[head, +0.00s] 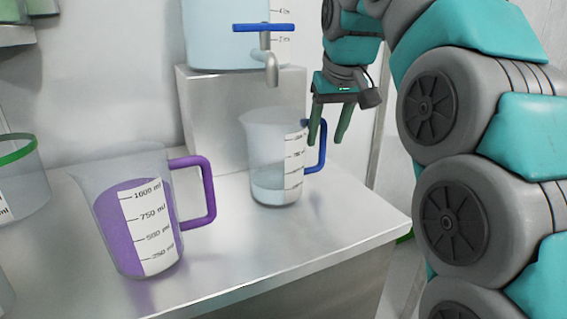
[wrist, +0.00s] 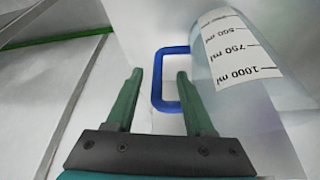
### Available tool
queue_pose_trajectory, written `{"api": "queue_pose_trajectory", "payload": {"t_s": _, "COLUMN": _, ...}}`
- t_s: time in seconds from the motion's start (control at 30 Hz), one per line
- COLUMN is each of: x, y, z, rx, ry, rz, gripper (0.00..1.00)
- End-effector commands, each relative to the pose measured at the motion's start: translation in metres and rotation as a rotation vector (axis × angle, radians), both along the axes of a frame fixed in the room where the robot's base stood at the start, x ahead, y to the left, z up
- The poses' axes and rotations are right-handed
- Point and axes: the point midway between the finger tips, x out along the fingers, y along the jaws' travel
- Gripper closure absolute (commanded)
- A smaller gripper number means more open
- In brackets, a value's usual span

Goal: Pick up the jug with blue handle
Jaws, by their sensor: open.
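The jug with blue handle (head: 268,160) stands upright on the metal table, clear with a little pale liquid at its bottom and a white scale label. Its blue handle (head: 322,147) points right in the head view. My gripper (head: 328,133) is open, with its green fingers pointing down by the top of the handle. In the wrist view the blue handle (wrist: 170,80) shows between and beyond the fingertips of my gripper (wrist: 160,75), and the jug (wrist: 240,70) is on the right. I cannot tell whether a finger touches the handle.
A jug with purple handle (head: 135,215) and purple liquid stands at the front left. Behind the blue-handled jug, a tank with a blue-levered tap (head: 268,45) sits on a metal block (head: 240,105). A green-rimmed container (head: 20,180) is at far left. The table's front right (head: 330,235) is clear.

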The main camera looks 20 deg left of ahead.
Motion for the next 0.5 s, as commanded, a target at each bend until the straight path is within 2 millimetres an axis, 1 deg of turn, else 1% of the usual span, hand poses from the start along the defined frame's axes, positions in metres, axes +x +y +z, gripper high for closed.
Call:
{"api": "queue_pose_trajectory", "payload": {"t_s": 0.27, "x": 0.003, "y": 0.002, "z": -0.008, "rx": 0.0, "ry": 0.002, "rz": 0.0, "gripper": 0.47}}
{"api": "queue_pose_trajectory", "payload": {"t_s": 0.5, "x": 0.014, "y": 0.008, "z": -0.034, "rx": -0.001, "ry": 0.004, "rz": 0.001, "gripper": 0.47}}
